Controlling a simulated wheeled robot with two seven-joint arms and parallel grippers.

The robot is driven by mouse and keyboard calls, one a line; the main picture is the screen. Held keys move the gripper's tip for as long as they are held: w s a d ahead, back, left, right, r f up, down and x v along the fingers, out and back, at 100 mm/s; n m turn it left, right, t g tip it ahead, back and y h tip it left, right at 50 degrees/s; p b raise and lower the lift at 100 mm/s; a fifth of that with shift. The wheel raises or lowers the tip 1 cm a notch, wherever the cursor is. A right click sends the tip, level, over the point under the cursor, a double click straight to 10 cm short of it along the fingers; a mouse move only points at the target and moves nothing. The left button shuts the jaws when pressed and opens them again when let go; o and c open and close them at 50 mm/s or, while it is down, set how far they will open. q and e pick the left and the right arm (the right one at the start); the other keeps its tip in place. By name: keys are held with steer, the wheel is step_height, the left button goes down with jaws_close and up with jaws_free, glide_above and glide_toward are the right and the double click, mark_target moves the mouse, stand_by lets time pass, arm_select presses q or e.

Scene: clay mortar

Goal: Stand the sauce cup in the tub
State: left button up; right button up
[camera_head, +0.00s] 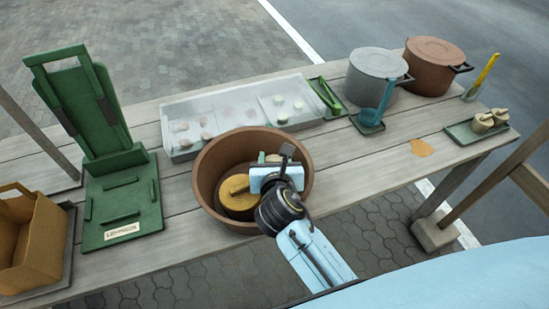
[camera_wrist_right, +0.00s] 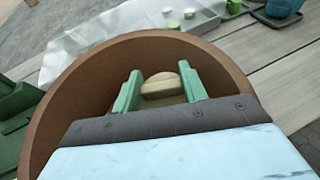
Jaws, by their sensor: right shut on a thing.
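The tub (camera_head: 207,160) is a round brown bowl near the table's front edge. It also shows in the right wrist view (camera_wrist_right: 62,112). My right gripper (camera_head: 267,162) reaches down into it from the front right. In the right wrist view its green fingers (camera_wrist_right: 161,88) are shut on a small beige, rounded thing (camera_wrist_right: 160,80), which I take for the sauce cup. It is held inside the tub's rim; its lower part is hidden, so I cannot tell whether it touches the bottom. My left gripper is out of view.
A clear tray (camera_head: 185,150) with small pieces is behind. A green stand (camera_head: 120,205) and cardboard box (camera_head: 38,245) are left; grey pot (camera_head: 375,75) and brown pot (camera_head: 430,70) back right.

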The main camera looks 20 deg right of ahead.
steer(key=shift+f, duration=0.15)
steer(key=shift+f, duration=0.45)
steer(key=o, duration=0.9)
steer(key=shift+o, duration=0.2)
steer(key=shift+r, duration=0.3)
steer(key=p+v, duration=0.2)
steer(key=v, duration=1)
steer(key=shift+r, duration=0.4)
